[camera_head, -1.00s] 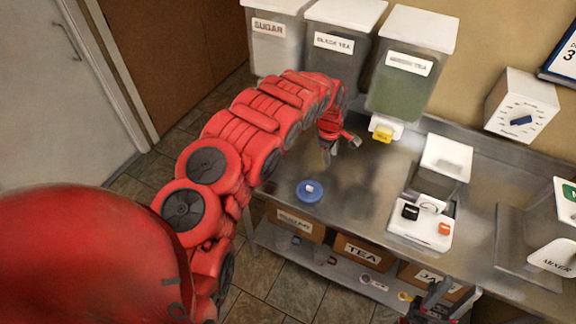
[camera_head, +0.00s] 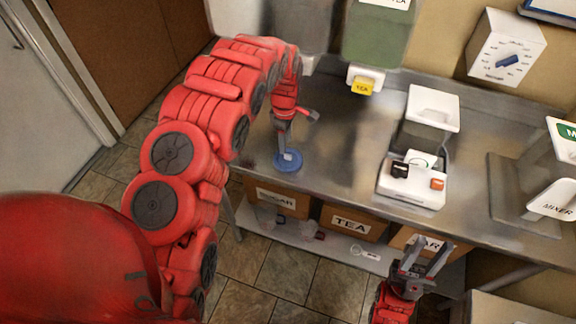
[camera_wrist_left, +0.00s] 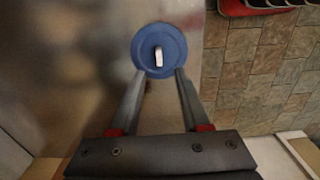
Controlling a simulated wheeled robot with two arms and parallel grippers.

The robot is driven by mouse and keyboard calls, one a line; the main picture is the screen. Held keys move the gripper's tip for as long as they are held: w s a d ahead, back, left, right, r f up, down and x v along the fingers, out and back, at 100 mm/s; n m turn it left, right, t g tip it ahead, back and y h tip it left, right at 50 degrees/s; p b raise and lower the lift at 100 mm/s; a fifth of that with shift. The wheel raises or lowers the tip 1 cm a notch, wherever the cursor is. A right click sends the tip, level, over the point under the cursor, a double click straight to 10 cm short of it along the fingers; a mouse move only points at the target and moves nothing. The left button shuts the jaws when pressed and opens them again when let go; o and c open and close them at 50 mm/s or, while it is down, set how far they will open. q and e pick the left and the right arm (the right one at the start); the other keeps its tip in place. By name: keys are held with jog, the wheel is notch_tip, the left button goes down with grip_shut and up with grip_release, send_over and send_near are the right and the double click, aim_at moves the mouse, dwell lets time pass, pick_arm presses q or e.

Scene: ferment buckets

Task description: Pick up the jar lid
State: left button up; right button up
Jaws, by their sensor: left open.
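The jar lid (camera_head: 287,160) is a round blue disc with a small pale knob, lying flat on the steel counter near its front left edge. It also shows in the left wrist view (camera_wrist_left: 174,36). My left gripper (camera_head: 286,148) points down right over the lid. In the left wrist view its open fingers (camera_wrist_left: 161,76) reach toward the lid, with the knob centred between their lines; I cannot tell if they touch the lid. My right gripper (camera_head: 427,262) stands with spread, empty fingers in front of the lower shelf, away from the lid.
A white scale-like device (camera_head: 412,180) with black and orange buttons stands right of the lid. A dispenser with a yellow tap (camera_head: 362,86) is behind. Boxes labelled TEA (camera_head: 350,222) and others sit on the lower shelf. The counter between lid and device is clear.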

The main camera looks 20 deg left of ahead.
aim_at(286, 154)
pick_arm(q)
jog(key=shift+f+b, duration=0.35)
jog(key=shift+f, duration=0.1)
jog(key=shift+f+b, duration=0.55)
jog(key=shift+f, duration=0.05)
jog(key=shift+p, duration=0.75)
notch_tip(286, 154, down, 2)
jog(key=shift+d+f+p, duration=0.1)
jog(key=shift+p, duration=0.5)
jog(key=shift+f, duration=0.5)
grip_shut()
